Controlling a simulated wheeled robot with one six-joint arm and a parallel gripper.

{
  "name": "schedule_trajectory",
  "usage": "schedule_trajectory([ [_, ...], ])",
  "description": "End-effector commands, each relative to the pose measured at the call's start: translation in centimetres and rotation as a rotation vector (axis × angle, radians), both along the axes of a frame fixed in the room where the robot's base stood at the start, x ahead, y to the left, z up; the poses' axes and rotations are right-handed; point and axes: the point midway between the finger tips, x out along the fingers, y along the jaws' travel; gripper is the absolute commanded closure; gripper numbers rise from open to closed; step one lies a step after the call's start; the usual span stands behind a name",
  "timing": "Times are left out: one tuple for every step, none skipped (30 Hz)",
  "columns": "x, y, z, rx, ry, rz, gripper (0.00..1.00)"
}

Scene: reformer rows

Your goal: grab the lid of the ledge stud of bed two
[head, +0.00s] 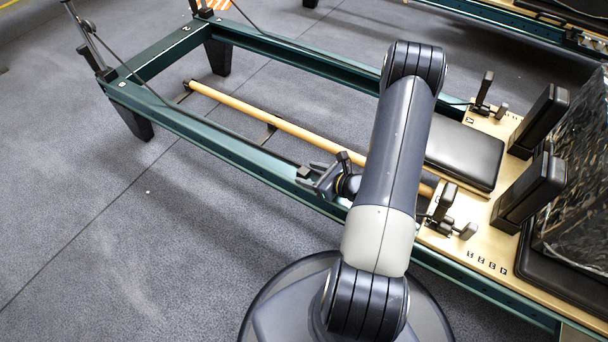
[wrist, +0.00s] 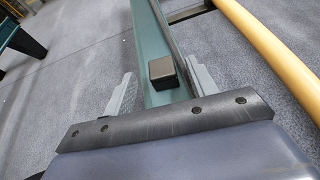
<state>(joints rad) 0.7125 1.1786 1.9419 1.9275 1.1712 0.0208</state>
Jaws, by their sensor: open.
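A small dark, square-topped lid (wrist: 162,70) stands on the green rail of a reformer bed in the wrist view. The stud under it is hidden by the lid. My gripper (wrist: 160,80) is open, with one grey finger on each side of the rail and the lid between them. I see no clear contact between fingers and lid. In the head view my gripper (head: 318,181) is low over the near green rail (head: 225,143). The lid cannot be made out there. No number on the bed is readable.
A wooden bar (head: 270,121) runs inside the frame, right of the gripper in the wrist view (wrist: 270,50). The carriage, with a black pad (head: 465,155) and upright black blocks (head: 540,120), stands to the right. Grey floor (head: 130,240) is clear in front.

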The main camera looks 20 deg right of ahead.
Motion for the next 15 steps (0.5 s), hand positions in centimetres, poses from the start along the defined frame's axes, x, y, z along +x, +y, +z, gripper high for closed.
schedule_trajectory([
  [0.7, 0.3, -0.9, -0.001, 0.0, 0.004, 0.45],
  [1.1, 0.5, -1.0, 0.0, 0.0, 0.004, 0.45],
  [1.5, 0.7, -1.1, -0.001, 0.001, 0.004, 0.45],
  [1.7, 0.8, -1.2, -0.001, 0.001, 0.002, 0.45],
  [1.9, 0.9, -1.2, -0.001, 0.001, 0.002, 0.45],
  [2.1, 1.1, -1.3, -0.001, 0.001, 0.002, 0.45],
  [2.3, 1.1, -1.3, -0.001, 0.001, 0.002, 0.45],
  [2.4, 1.2, -1.3, 0.0, 0.001, 0.001, 0.45],
  [2.4, 1.2, -1.3, 0.0, 0.001, 0.0, 0.45],
  [2.4, 1.2, -1.3, 0.0, 0.001, 0.0, 0.45],
  [2.4, 1.2, -1.3, 0.0, 0.001, -0.001, 0.45],
  [2.4, 1.2, -1.3, 0.0, 0.001, -0.001, 0.45],
  [2.4, 1.1, -1.3, 0.0, 0.001, -0.001, 0.45],
  [2.4, 1.1, -1.3, 0.0, 0.001, -0.001, 0.45],
  [2.4, 1.2, -1.3, 0.0, 0.001, 0.0, 0.45],
])
